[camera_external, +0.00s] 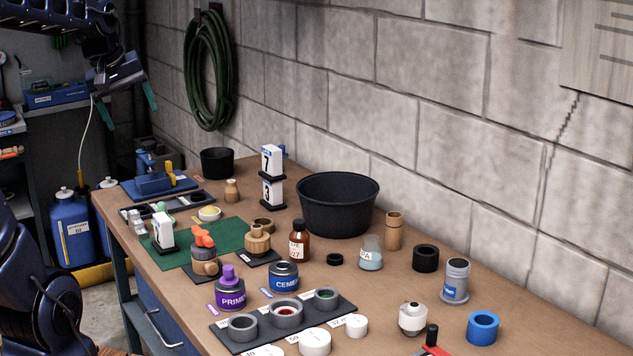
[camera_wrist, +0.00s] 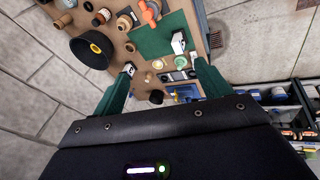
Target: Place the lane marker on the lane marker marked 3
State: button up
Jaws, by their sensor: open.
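A white lane marker (camera_external: 272,192) marked 3, with a black base, stands upright near the wall, left of the large black tub. A white marker marked 7 (camera_external: 271,158) stands on top of it. Another white marker (camera_external: 162,231) stands on the green mat; its number is too small to read. It also shows in the wrist view (camera_wrist: 179,42), ahead of and between the fingers. The stacked markers (camera_wrist: 128,69) appear beside the left fingertip there. My gripper (camera_external: 127,104) is open and empty, raised above the far left end of the bench, apart from every marker.
The large black tub (camera_external: 338,207) stands right of the stack. A blue vise (camera_external: 158,184) and a small black pot (camera_external: 217,162) are at the far end. Orange-topped fittings (camera_external: 204,252), a brown bottle (camera_external: 299,241) and a purple primer can (camera_external: 230,292) crowd the mat's right side.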

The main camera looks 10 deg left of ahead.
jog(key=s+a+f+m, duration=0.1)
jog(key=s+f+m, duration=0.1)
jog(key=s, duration=0.4)
jog(key=s+f+m+y, duration=0.1)
jog(key=s+f+m, duration=0.2)
jog(key=s, duration=0.4)
jog(key=shift+s+a+f+m+y, duration=0.15)
jog(key=shift+s+a+m+y, duration=0.2)
jog(key=shift+m, duration=0.35)
